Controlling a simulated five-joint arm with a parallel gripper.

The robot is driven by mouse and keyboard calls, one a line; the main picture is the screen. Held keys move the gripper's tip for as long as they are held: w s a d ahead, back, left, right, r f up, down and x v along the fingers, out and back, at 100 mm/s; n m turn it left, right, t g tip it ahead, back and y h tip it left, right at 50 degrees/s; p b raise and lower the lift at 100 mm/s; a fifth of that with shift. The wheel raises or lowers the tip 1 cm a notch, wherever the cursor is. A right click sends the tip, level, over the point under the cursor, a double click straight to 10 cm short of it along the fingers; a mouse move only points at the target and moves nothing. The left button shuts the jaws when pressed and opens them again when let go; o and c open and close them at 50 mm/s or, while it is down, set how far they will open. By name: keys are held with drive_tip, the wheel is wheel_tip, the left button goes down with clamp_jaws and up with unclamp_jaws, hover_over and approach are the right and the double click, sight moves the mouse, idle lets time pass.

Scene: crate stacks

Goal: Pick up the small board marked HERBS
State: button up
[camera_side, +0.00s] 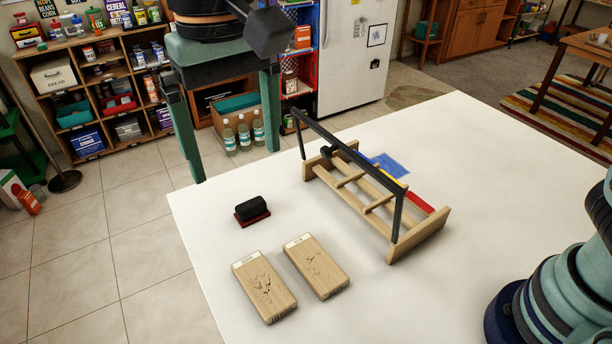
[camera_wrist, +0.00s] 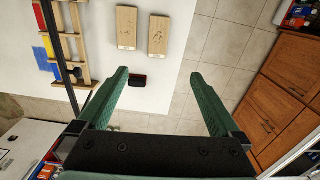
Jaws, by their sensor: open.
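Two small light wooden boards lie flat and side by side on the white table, each with a pale label at one end and dark engraved marks. The left board (camera_side: 264,287) and the right board (camera_side: 317,267) also show at the top of the wrist view, as the board farther from the rack (camera_wrist: 159,35) and the one nearer it (camera_wrist: 126,27). The lettering is too small to read, so I cannot tell which is marked HERBS. My gripper (camera_side: 234,166) is open and empty, its green fingers raised beyond the table's far left edge, apart from both boards.
A wooden rack (camera_side: 423,236) with a dark bar above it stands right of the boards, with blue, yellow and red pieces at it. A black block on a red base (camera_side: 252,211) lies behind the boards. The table's left front is clear.

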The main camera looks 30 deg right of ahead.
hover_over(266, 288)
drive_tip(key=f, duration=2.3)
drive_tip(key=shift+w+a+f, duration=0.1)
drive_tip(key=shift+w+a, duration=0.05)
drive_tip(key=shift+w, duration=0.1)
drive_tip(key=f, duration=0.4)
drive_tip(key=shift+s+f, duration=0.2)
drive_tip(key=shift+s, duration=0.1)
drive_tip(key=shift+f, duration=0.6)
drive_tip(key=c, duration=1.3)
drive_tip(key=shift+r, duration=0.15)
